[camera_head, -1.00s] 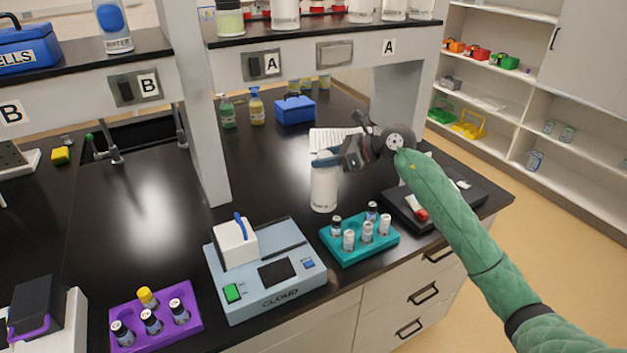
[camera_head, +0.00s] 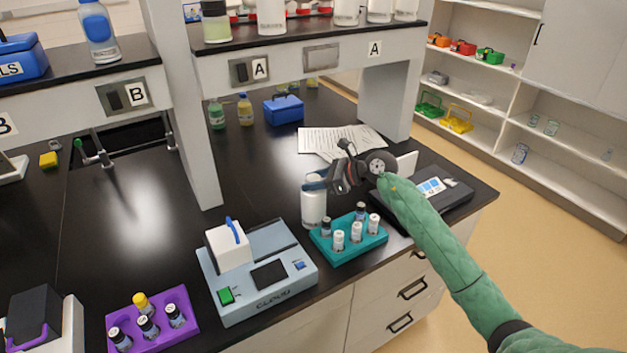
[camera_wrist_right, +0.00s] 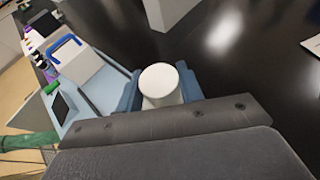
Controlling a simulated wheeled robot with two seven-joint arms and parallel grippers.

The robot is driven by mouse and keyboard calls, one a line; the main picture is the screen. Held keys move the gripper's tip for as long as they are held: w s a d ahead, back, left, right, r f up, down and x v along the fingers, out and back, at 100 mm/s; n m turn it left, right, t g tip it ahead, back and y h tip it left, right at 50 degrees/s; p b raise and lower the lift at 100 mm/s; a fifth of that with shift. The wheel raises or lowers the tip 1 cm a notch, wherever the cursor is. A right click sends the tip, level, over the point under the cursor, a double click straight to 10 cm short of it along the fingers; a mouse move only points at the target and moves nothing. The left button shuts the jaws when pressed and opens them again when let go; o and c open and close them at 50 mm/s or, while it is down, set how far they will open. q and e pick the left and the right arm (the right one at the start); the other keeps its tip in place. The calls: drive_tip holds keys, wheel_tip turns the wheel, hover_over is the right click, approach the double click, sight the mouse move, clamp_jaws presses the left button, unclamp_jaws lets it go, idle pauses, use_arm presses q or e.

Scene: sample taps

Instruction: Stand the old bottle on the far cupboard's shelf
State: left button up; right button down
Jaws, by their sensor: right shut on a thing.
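A white bottle (camera_head: 313,207) stands upright at the bench's front, just left of a teal vial rack. My right gripper (camera_head: 314,182) is shut on its upper part. In the right wrist view the bottle's round white top (camera_wrist_right: 160,80) sits between two blue fingertips (camera_wrist_right: 161,92). I cannot tell whether its base touches the bench. The far cupboard (camera_head: 504,110) stands at the right across the floor, with open shelves. Its right lower shelf (camera_head: 575,148) holds a few small glass jars with bare room between them. My left gripper is not in view.
The teal rack (camera_head: 375,240), a grey-blue machine (camera_head: 290,283) and a purple rack (camera_head: 185,305) line the bench front. A dark flat device (camera_head: 455,195) lies right of the gripper. Overhead shelf posts (camera_head: 190,150) stand behind. Clear floor (camera_head: 535,260) lies before the cupboard.

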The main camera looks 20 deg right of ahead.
drive_tip(key=c, duration=1.3)
unclamp_jaws()
drive_tip(key=shift+f, duration=0.1)
drive_tip(key=o, duration=0.4)
